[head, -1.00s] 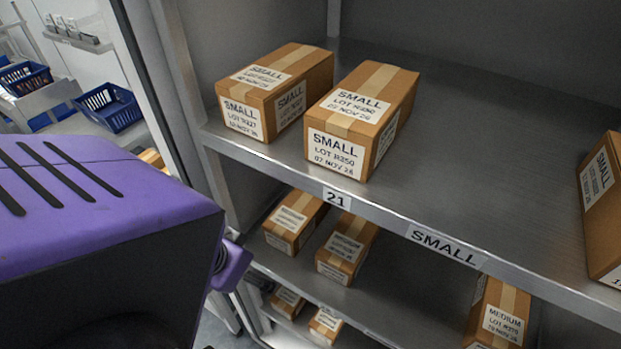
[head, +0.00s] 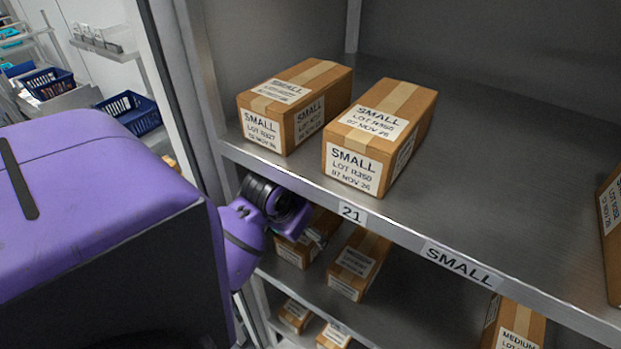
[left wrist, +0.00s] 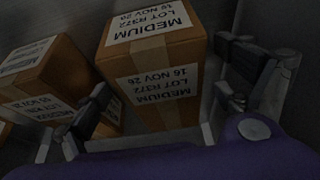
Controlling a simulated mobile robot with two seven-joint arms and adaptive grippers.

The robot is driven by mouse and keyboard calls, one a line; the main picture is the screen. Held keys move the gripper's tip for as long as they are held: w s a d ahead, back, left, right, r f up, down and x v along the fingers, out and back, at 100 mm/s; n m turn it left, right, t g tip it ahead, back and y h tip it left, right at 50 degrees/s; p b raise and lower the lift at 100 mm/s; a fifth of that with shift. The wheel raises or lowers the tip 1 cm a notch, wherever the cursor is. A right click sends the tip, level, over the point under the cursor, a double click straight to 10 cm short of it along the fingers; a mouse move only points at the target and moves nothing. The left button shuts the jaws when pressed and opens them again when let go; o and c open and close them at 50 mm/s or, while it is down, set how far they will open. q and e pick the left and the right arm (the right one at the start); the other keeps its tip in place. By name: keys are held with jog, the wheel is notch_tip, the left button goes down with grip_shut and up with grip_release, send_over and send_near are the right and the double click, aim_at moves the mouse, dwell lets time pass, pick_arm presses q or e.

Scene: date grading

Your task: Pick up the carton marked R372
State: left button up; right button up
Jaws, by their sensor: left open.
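The carton marked R372 (left wrist: 155,57) is a brown MEDIUM box with white labels, upside down in the left wrist view. My left gripper (left wrist: 165,73) is open, with one dark finger on each side of the carton's near end; I cannot tell whether they touch it. In the head view my left gripper (head: 288,212) is just below the upper shelf's edge, in front of the left carton (head: 292,252) on the shelf below. That carton appears to be R372; it is partly hidden and its label is too small to read. My right gripper is not in view.
A neighbouring carton (left wrist: 42,75) stands close beside R372; it seems to be the lower-shelf carton (head: 358,263) to its right. The upper shelf edge (head: 395,233) runs just above my wrist, bearing two SMALL cartons, one marked R350 (head: 375,140). Bare shelf lies to their right.

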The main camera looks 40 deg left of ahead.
pick_arm(q)
jog(key=w, duration=0.4)
jog(key=shift+a, duration=0.2)
jog(key=x, duration=0.2)
jog(key=shift+f, duration=0.4)
jog(key=shift+c, duration=0.5)
jog(key=c, duration=1.7)
jog(key=shift+c, duration=0.3)
jog(key=shift+w, duration=0.1)
